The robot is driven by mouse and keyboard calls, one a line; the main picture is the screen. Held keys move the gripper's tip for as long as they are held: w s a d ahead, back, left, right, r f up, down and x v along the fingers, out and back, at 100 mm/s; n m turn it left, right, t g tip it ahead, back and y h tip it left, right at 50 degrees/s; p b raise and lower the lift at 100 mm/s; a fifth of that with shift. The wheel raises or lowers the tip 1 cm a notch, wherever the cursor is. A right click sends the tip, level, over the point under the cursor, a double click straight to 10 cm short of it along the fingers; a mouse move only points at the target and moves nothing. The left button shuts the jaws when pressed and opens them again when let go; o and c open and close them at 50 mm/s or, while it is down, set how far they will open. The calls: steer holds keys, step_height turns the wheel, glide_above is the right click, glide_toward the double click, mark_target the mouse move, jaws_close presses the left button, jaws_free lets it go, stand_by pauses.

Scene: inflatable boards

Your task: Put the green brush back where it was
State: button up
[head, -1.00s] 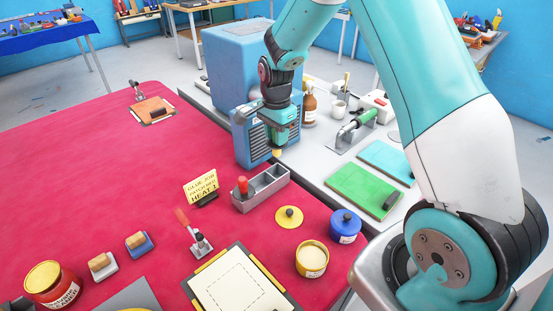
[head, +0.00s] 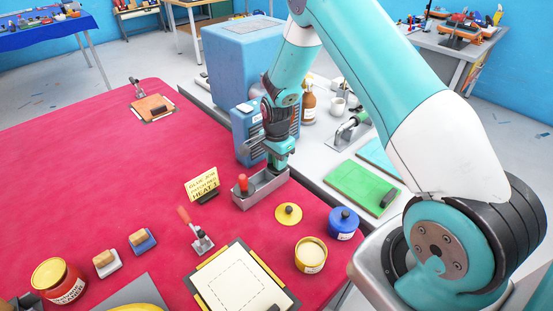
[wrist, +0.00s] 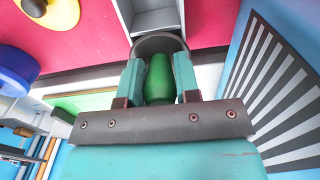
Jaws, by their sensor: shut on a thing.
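My gripper (head: 279,160) is shut on the green brush. In the wrist view the brush's green handle (wrist: 160,82) shows between the two fingers. A dark rounded part lies just past the handle. The grey compartment rack (head: 258,194) stands on the red mat, with a red-handled tool in its left end. My gripper is at the rack's right end, close above it. In the wrist view the rack (wrist: 142,18) lies just beyond the fingers. The brush's lower end is hidden, so I cannot tell whether it is inside a compartment.
A blue machine (head: 250,62) stands close behind my gripper. A yellow sign (head: 202,184) is left of the rack. A yellow lid (head: 288,213), a blue pot (head: 343,223) and a yellow jar (head: 311,254) stand in front of it. The mat's far left is mostly clear.

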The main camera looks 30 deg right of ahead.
steer(key=shift+f, duration=0.4)
steer(key=o, duration=0.9)
step_height(320, 180, up, 13)
steer(key=b, duration=0.2)
steer(key=shift+a+f+b, duration=0.1)
steer(key=shift+f+b, duration=0.05)
steer(key=shift+b, duration=0.15)
steer(key=s+a+r+n+y, duration=0.2)
steer(key=s+a+r+n, duration=0.8)
steer(key=a, duration=0.1)
steer(key=s+a+r+n+y, duration=0.1)
steer(key=s+a+r+n, duration=0.1)
steer(key=s+n, duration=0.4)
steer(key=s+a+r+n+y, duration=0.1)
steer(key=s+a+r+n, duration=0.2)
steer(key=s, duration=0.9)
steer(key=a+n, duration=0.2)
steer(key=n, duration=0.2)
steer(key=shift+s+a, duration=0.15)
steer(key=shift+s, duration=0.2)
